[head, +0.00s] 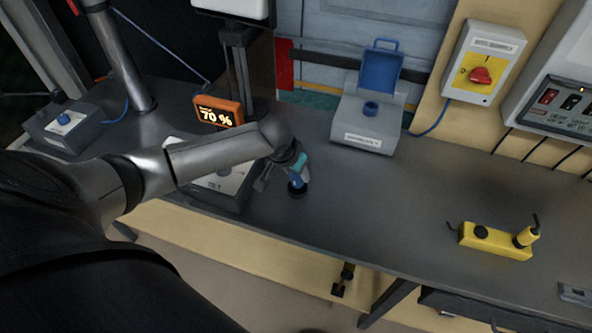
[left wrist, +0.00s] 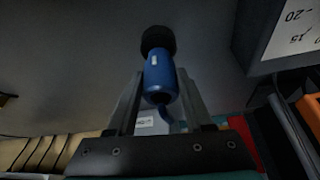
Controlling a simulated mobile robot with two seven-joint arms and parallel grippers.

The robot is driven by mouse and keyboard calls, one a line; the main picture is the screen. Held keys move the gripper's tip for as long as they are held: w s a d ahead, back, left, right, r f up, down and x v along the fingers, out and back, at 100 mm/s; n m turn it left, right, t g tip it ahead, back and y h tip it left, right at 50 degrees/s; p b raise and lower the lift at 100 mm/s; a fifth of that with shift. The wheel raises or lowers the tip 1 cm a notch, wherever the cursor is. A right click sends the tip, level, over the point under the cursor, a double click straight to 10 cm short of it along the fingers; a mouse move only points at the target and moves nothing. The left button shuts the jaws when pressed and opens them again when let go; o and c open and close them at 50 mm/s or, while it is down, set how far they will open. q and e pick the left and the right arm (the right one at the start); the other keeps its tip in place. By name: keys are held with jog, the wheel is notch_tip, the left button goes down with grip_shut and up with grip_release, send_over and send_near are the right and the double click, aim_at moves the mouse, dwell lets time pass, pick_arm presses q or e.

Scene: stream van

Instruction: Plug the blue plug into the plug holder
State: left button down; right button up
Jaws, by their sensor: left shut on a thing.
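The blue plug (head: 297,181) is in my left gripper (head: 279,179), above the grey worktop. In the left wrist view the blue plug (left wrist: 160,76) sits between the two fingers of the left gripper (left wrist: 156,95), its dark round end pointing away and a blue cord at its near end. A grey box with a blue round socket (head: 371,108) and a raised blue lid (head: 381,66) stands at the back, apart from the plug. A yellow block (head: 495,241) with a dark round top and an upright yellow plug lies at the right. Which one is the plug holder I cannot tell. My right gripper is not in view.
An orange display reading 70 % (head: 218,111) and a grey box with a white panel (head: 222,181) are close to my left arm. A red rotary switch (head: 481,75) is on the right wall. The worktop between plug and yellow block is clear.

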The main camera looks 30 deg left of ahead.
pick_arm(q)
jog(key=shift+f+b, duration=0.6)
jog(key=shift+f, duration=0.95)
jog(key=shift+c, duration=1.1)
grip_release()
jog(key=shift+r, duration=0.1)
jog(key=p+v, duration=0.4)
jog(key=v, duration=1.1)
jog(key=shift+s, duration=0.1)
